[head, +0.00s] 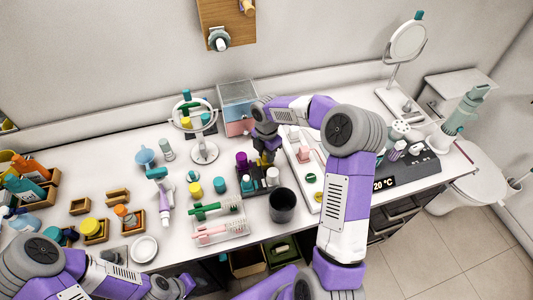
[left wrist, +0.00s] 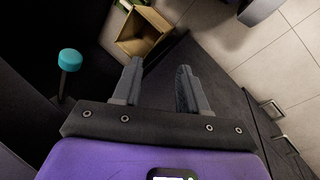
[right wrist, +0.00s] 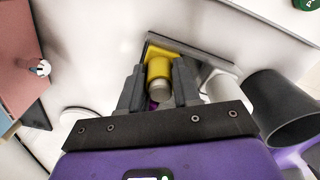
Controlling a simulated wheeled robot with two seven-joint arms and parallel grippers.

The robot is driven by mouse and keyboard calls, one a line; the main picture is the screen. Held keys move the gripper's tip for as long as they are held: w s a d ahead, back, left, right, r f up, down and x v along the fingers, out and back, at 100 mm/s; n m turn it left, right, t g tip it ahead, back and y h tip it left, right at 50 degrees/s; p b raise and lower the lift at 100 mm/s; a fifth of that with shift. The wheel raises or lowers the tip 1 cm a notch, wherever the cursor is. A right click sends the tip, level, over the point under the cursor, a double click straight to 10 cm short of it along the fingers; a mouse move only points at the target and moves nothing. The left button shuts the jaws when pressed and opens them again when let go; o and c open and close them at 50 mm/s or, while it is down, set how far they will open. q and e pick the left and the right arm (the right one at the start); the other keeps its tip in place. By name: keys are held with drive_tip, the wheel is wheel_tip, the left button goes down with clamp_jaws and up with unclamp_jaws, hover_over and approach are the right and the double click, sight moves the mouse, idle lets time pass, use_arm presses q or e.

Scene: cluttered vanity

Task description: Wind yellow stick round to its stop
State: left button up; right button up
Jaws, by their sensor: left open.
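The yellow stick (right wrist: 158,67), with a silver-grey round end, stands between the fingers of my right gripper (right wrist: 159,82) in the right wrist view. Both fingers look pressed to its sides, one on each side. In the head view my right gripper (head: 267,158) reaches down over the dark cosmetics holder (head: 256,188), and the stick is mostly hidden. My left gripper (left wrist: 160,88) is open and empty in the left wrist view, pointing down past the counter toward the floor.
A dark cup (head: 282,205) stands right of the holder. A clear tray with green and pink brushes (head: 220,222) is left of it. A wooden bin (left wrist: 143,32) is below the counter.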

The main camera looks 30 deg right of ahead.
clamp_jaws()
drive_tip(key=shift+m, duration=0.8)
drive_tip(key=m, duration=0.3)
drive_tip(key=shift+p, duration=0.3)
drive_tip(key=m, duration=1.1)
drive_tip(key=shift+a, duration=0.1)
drive_tip(key=m, duration=0.6)
drive_tip(key=shift+p, duration=0.4)
